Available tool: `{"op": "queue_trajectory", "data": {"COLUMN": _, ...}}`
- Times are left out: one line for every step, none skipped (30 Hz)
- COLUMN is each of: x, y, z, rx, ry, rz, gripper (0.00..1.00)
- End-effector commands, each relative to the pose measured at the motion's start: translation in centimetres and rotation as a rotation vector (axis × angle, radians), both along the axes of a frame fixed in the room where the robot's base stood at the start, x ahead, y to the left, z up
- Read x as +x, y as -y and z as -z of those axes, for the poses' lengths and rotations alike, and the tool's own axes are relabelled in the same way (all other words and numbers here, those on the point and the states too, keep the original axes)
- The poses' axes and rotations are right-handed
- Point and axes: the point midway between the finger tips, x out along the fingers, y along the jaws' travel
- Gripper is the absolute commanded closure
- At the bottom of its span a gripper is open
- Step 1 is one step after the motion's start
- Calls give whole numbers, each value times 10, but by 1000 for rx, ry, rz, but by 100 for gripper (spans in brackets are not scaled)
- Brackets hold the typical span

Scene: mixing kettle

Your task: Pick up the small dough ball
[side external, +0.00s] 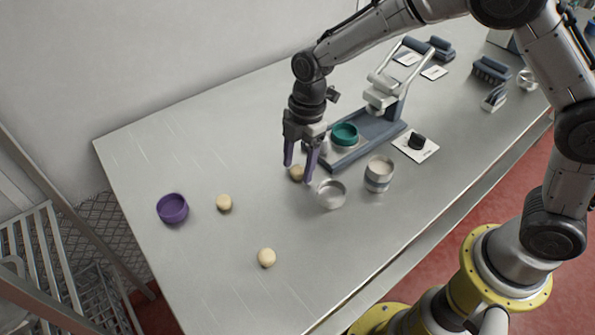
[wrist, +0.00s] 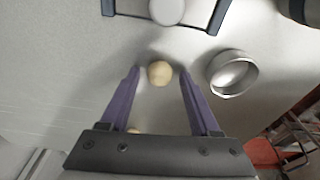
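Three pale dough balls lie on the steel table: one (side external: 296,173) by my gripper, one (side external: 224,203) to its left, and one (side external: 266,257) nearer the front. They look close in size, so I cannot tell for sure which is the small one. My gripper (side external: 298,172) points down with its purple fingers apart. In the wrist view the nearest ball (wrist: 160,74) shows in the gap between the fingertips, with space on both sides. Whether the fingertips are level with it is unclear. Part of another ball (wrist: 133,131) shows above the gripper's body.
A shiny metal ring or bowl (side external: 331,194) stands close right of my gripper. Right of it is a stacked cup (side external: 379,174). Behind is a blue-grey press (side external: 372,138) with a teal dish (side external: 344,134). A purple bowl (side external: 172,208) stands at the left. The front-left table is mostly clear.

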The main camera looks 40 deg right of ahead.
Motion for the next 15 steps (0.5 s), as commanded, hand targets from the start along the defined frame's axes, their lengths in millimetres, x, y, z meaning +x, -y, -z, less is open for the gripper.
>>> {"op": "queue_trajectory", "data": {"x": 0, "y": 0, "z": 0, "rx": 0, "ry": 0, "rz": 0, "gripper": 48}}
{"op": "queue_trajectory", "data": {"x": 0, "y": 0, "z": 0, "rx": 0, "ry": 0, "rz": 0, "gripper": 53}}
{"op": "queue_trajectory", "data": {"x": 0, "y": 0, "z": 0, "rx": 0, "ry": 0, "rz": 0, "gripper": 61}}
{"op": "queue_trajectory", "data": {"x": 0, "y": 0, "z": 0, "rx": 0, "ry": 0, "rz": 0, "gripper": 66}}
{"op": "queue_trajectory", "data": {"x": 0, "y": 0, "z": 0, "rx": 0, "ry": 0, "rz": 0, "gripper": 72}}
{"op": "queue_trajectory", "data": {"x": 0, "y": 0, "z": 0, "rx": 0, "ry": 0, "rz": 0, "gripper": 79}}
{"op": "queue_trajectory", "data": {"x": 0, "y": 0, "z": 0, "rx": 0, "ry": 0, "rz": 0, "gripper": 84}}
{"op": "queue_trajectory", "data": {"x": 0, "y": 0, "z": 0, "rx": 0, "ry": 0, "rz": 0, "gripper": 90}}
{"op": "queue_trajectory", "data": {"x": 0, "y": 0, "z": 0, "rx": 0, "ry": 0, "rz": 0, "gripper": 97}}
{"op": "queue_trajectory", "data": {"x": 0, "y": 0, "z": 0, "rx": 0, "ry": 0, "rz": 0, "gripper": 100}}
{"op": "queue_trajectory", "data": {"x": 0, "y": 0, "z": 0, "rx": 0, "ry": 0, "rz": 0, "gripper": 100}}
{"op": "queue_trajectory", "data": {"x": 0, "y": 0, "z": 0, "rx": 0, "ry": 0, "rz": 0, "gripper": 100}}
{"op": "queue_trajectory", "data": {"x": 0, "y": 0, "z": 0, "rx": 0, "ry": 0, "rz": 0, "gripper": 100}}
{"op": "queue_trajectory", "data": {"x": 0, "y": 0, "z": 0, "rx": 0, "ry": 0, "rz": 0, "gripper": 100}}
{"op": "queue_trajectory", "data": {"x": 0, "y": 0, "z": 0, "rx": 0, "ry": 0, "rz": 0, "gripper": 100}}
